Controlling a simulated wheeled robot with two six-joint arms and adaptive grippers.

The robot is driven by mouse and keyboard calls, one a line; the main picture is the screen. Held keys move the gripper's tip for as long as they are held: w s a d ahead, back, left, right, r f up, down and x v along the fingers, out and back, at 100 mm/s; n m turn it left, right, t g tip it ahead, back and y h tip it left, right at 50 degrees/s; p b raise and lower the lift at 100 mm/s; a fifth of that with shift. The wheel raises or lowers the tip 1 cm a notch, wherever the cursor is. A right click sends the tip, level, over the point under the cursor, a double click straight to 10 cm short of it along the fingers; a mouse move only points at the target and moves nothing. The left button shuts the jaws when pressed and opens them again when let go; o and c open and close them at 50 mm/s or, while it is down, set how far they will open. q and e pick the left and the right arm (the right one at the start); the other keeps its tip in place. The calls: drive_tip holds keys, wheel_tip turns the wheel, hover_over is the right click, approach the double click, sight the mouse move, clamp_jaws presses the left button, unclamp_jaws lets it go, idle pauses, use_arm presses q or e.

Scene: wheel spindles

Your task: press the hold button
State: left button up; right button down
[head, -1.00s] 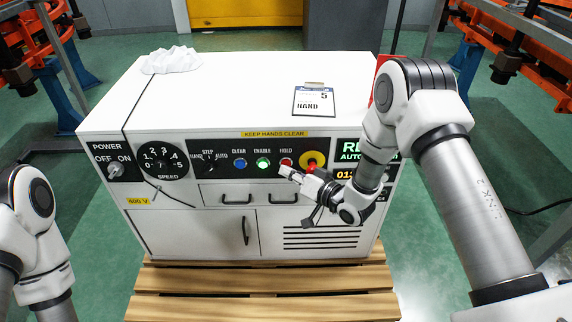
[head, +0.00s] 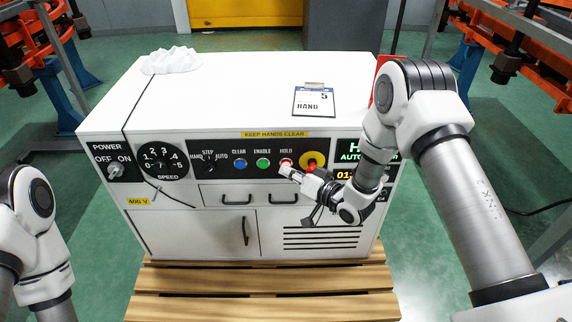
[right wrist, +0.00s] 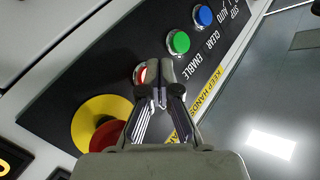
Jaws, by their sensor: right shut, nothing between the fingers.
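The hold button (head: 287,161) is a red round button under the HOLD label on the cabinet's black panel, and it looks lit. My right gripper (head: 286,171) is shut and empty, with its fingertips at the button's lower edge. In the right wrist view, the fingertips (right wrist: 160,70) cover part of the red hold button (right wrist: 139,74); they look to be touching it or very near. The green enable button (head: 262,163) looks unlit, beside the blue clear button (head: 239,163). My left gripper is out of view.
A yellow-ringed red stop button (head: 313,160) is just right of the hold button. The display (head: 352,151) is partly hidden by my right arm. Knobs and dials fill the panel's left. A card (head: 313,102) and a crumpled white cloth (head: 171,61) lie on top.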

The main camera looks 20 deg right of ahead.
drive_tip(key=shift+s+a, duration=0.15)
drive_tip(key=shift+s, duration=0.4)
drive_tip(key=s, duration=0.2)
drive_tip(key=s+a+p, duration=0.1)
drive_tip(key=s, duration=0.1)
drive_tip(key=shift+s+a, duration=0.2)
drive_tip(key=shift+s, duration=0.2)
idle(0.4)
